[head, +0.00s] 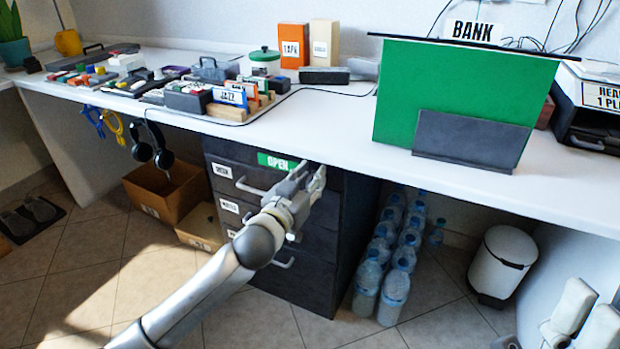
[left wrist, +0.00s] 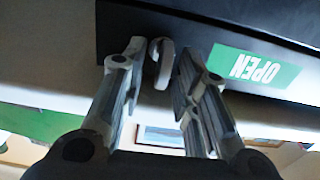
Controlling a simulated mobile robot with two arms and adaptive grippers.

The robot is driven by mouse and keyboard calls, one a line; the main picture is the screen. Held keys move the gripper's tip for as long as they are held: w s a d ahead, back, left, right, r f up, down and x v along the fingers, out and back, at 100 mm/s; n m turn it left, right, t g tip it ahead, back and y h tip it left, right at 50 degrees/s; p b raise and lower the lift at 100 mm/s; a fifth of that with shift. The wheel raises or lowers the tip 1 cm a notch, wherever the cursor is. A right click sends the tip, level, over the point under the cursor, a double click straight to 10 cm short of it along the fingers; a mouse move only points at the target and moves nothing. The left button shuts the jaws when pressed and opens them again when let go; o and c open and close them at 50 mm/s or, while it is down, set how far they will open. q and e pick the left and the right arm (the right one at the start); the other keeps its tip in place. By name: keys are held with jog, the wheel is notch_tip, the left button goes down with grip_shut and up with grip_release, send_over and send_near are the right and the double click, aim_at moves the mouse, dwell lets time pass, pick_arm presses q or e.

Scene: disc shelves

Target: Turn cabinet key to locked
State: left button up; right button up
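The dark cabinet (head: 325,250) stands under the white desk, with a green OPEN label (head: 276,161) near its top edge. The label also shows upside down in the left wrist view (left wrist: 255,68). My left gripper (head: 311,171) is at the top right of the cabinet front. In the left wrist view, a small grey key (left wrist: 162,62) stands out from the dark front between the fingers of my left gripper (left wrist: 157,68). The fingers are apart, with narrow gaps beside the key. In the head view the gripper hides the key. My right gripper (head: 588,305) is at the lower right, fingers apart and empty.
The desk top (head: 330,130) overhangs the cabinet close above my left gripper. Several water bottles (head: 395,250) stand right of the cabinet, near a white bin (head: 502,262). Cardboard boxes (head: 165,190) and hanging headphones (head: 158,150) are to the left.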

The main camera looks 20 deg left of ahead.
pick_arm(q)
grip_shut()
